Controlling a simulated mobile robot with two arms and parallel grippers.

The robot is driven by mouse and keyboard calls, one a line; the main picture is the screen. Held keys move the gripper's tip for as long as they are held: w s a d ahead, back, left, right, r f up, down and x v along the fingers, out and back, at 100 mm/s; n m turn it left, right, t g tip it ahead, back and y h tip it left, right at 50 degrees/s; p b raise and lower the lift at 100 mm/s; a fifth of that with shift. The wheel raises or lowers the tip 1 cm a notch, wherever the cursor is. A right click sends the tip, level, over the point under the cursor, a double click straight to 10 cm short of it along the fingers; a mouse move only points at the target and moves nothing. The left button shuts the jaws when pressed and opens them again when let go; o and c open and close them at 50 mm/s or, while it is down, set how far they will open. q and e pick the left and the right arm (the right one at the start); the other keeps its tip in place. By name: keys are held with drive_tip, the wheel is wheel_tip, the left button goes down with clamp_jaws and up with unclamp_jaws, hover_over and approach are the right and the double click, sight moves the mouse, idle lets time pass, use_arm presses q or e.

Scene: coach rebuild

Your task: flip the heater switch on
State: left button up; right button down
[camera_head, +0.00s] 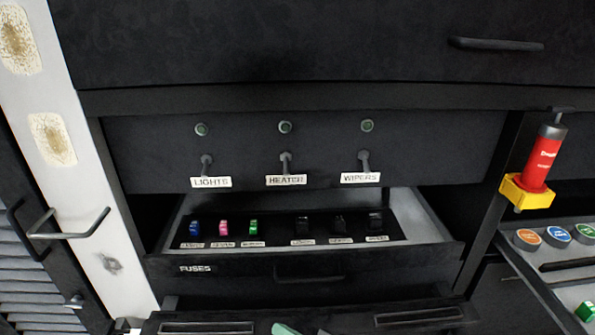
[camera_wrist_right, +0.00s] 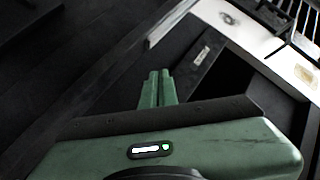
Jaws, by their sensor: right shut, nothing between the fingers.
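The heater switch (camera_head: 285,162) is a small grey toggle on the dark upper panel, in the middle of three, above a white HEATER label (camera_head: 286,180). Its lever appears to point down. In the head view only a bit of green, seemingly that gripper (camera_head: 285,328), shows at the bottom edge, well below the switch. The switch is not clearly visible in the wrist view. My left gripper is not in view.
The LIGHTS switch (camera_head: 206,162) and WIPERS switch (camera_head: 364,162) flank the heater switch. Below, an open FUSES drawer (camera_head: 420,262) juts out with several coloured and black fuses. A red cylinder in a yellow holder (camera_head: 527,192) hangs at right. A white post (camera_head: 112,235) stands left.

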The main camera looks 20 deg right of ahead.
sight(286, 166)
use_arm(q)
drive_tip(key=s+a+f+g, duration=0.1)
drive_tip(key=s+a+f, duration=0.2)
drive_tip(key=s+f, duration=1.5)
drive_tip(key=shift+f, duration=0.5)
use_arm(e)
drive_tip(key=w+d+r+m+t+h, duration=0.3)
drive_tip(key=d+r+m+t, duration=0.2)
drive_tip(key=r+m, duration=0.3)
drive_tip(key=w+d+r+m+t+h, duration=0.3)
drive_tip(key=d+r+m+t, duration=0.3)
drive_tip(key=m, duration=0.5)
wheel_tip(286, 166, up, 3)
drive_tip(key=shift+w+f+m+t+h, duration=0.2)
drive_tip(key=shift+m+t+h, duration=0.1)
drive_tip(key=shift+t+h, duration=0.2)
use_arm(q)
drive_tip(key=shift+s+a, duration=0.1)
